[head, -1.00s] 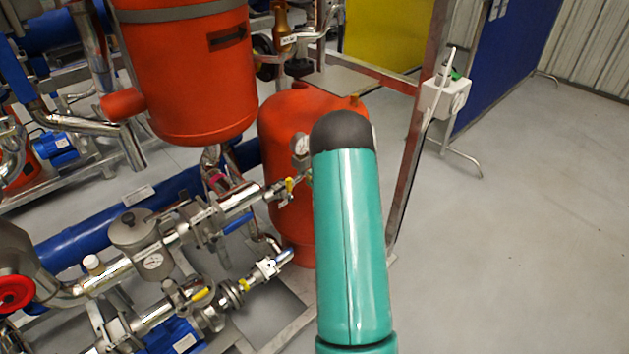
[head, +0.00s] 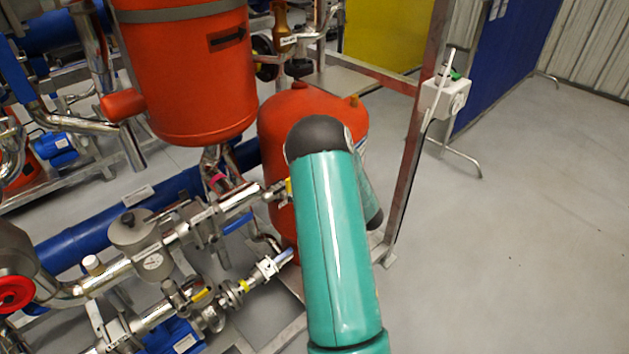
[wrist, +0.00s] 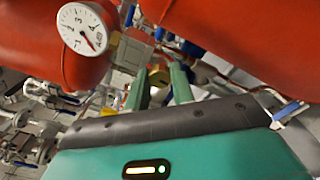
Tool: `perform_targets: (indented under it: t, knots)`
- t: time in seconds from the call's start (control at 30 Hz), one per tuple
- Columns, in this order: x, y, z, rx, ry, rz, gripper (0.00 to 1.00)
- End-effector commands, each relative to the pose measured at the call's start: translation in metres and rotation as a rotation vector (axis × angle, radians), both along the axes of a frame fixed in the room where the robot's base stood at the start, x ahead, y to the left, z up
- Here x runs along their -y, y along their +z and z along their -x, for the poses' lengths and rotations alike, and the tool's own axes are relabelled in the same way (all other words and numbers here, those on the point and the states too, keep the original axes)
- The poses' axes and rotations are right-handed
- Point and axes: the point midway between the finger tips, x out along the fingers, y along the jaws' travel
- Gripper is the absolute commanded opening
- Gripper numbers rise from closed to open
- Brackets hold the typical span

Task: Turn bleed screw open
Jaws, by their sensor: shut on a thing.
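In the wrist view, my gripper (wrist: 160,74) has its two green fingers on either side of a small brass-coloured piece, the bleed screw (wrist: 158,80) by its look. The fingers are shut on it. Its exact shape and angle are too small and dark to tell. In the head view my own teal arm stands in front of the lower red tank (head: 278,125) and hides the gripper and the screw.
A round white pressure gauge (wrist: 83,27) sits close at the upper left in the wrist view, beside red vessels. A larger red tank (head: 185,75) hangs above steel pipework (head: 215,218). A metal frame post (head: 408,150) stands right of my arm. Grey floor (head: 530,220) is clear at the right.

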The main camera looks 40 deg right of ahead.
Motion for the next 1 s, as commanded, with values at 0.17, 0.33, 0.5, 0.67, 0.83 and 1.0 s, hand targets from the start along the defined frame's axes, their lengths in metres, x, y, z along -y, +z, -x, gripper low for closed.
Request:
perform_targets:
  t: [0.17,0.33,0.5,0.67,0.83,1.0]
  knots:
    - [-0.0006,0.0003,0.0001,0.003,0.001,0.060,0.01]
    - [-0.0004,0.0003,0.0004,0.003,0.001,0.086,0.01]
    - [-0.0003,0.0003,0.0004,0.004,0.001,0.090,0.01]
    - [-0.0004,0.0002,0.0004,0.003,0.001,0.090,0.01]
    - [-0.0003,0.0001,0.0004,0.002,0.001,0.089,0.46]
    - [-0.0003,0.0000,0.0002,0.002,0.001,0.089,0.46]
